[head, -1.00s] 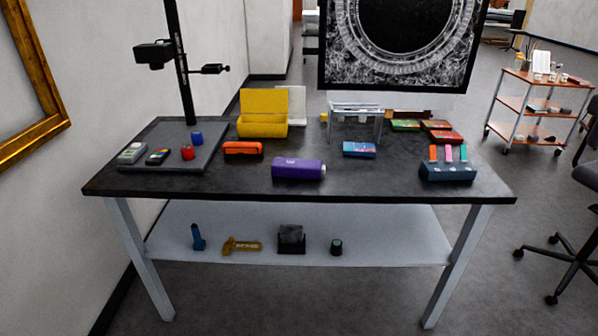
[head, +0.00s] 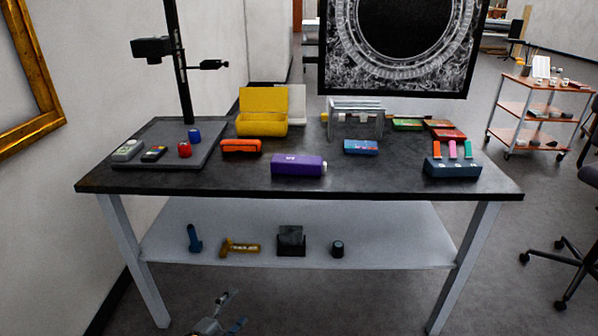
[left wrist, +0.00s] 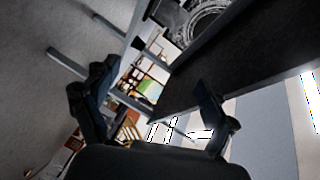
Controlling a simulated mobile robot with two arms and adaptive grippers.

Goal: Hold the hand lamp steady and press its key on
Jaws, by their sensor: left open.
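The hand lamp appears to be the purple block (head: 298,166) with white lettering, lying on its side near the front middle of the dark tabletop. Its key cannot be made out from here. My left gripper (head: 236,311) is low at the bottom edge of the head view, in front of the table and well below the lamp, not touching it. In the left wrist view the same gripper (left wrist: 157,80) has its two dark fingers spread apart with nothing between them. The lamp cannot be made out in that view. My right gripper is not in view.
The table (head: 240,186) holds an orange case (head: 241,147) and a blue box (head: 361,147) near the lamp. A dark rack (head: 452,168) with coloured pieces is at right. A lower shelf (head: 370,240) carries several small items. The tabletop's front edge lies between gripper and lamp.

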